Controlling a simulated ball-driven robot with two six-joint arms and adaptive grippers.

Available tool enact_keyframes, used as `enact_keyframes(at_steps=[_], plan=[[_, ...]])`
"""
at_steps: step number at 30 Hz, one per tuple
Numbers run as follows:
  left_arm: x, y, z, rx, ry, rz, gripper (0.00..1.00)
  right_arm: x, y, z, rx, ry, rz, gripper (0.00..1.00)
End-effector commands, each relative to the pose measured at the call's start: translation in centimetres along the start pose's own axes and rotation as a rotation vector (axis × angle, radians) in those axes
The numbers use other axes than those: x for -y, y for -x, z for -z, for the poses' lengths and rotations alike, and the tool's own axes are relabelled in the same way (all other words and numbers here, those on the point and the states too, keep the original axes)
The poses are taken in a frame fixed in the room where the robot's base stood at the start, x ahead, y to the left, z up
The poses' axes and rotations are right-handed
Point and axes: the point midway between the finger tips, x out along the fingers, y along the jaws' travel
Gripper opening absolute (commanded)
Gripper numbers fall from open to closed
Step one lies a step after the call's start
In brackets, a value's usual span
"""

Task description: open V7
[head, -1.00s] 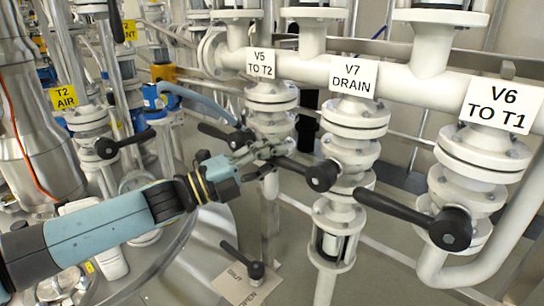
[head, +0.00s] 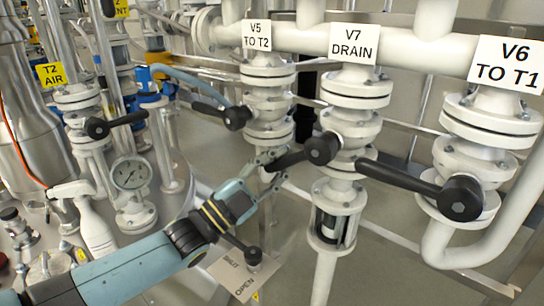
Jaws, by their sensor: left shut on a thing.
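The V7 DRAIN label (head: 353,44) hangs on the white pipe above the middle valve. The black V7 handle (head: 300,156) runs left and slightly down from its round hub on the valve body (head: 357,128). My left gripper (head: 269,163) is shut on the handle's free left end, with the forearm reaching up from the lower left. The fingertips partly cover the handle's end. My right gripper is not in view.
The V5 handle (head: 214,110) is close above left of my gripper, and the V6 handle (head: 405,180) is to the right. A SHUT/OPEN plate (head: 238,284) with a small lever sits below.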

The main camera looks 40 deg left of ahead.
Motion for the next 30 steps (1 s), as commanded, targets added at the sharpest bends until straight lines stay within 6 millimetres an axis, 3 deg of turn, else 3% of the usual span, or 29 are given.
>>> enact_keyframes(at_steps=[1, 6, 15, 30], plan=[[-1.5, 0.8, -0.3, 0.024, 0.038, 0.001, 0.00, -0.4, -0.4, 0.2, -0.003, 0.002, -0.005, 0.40], [-3.1, 1.0, 0.1, 0.055, 0.184, 0.062, 0.00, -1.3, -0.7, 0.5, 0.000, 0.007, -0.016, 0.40], [-5.8, 1.0, 1.4, 0.112, 0.442, 0.170, 0.00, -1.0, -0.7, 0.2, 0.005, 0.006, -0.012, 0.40], [-8.3, 0.7, 3.5, 0.183, 0.767, 0.306, 0.00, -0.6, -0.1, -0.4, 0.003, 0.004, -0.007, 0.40]])
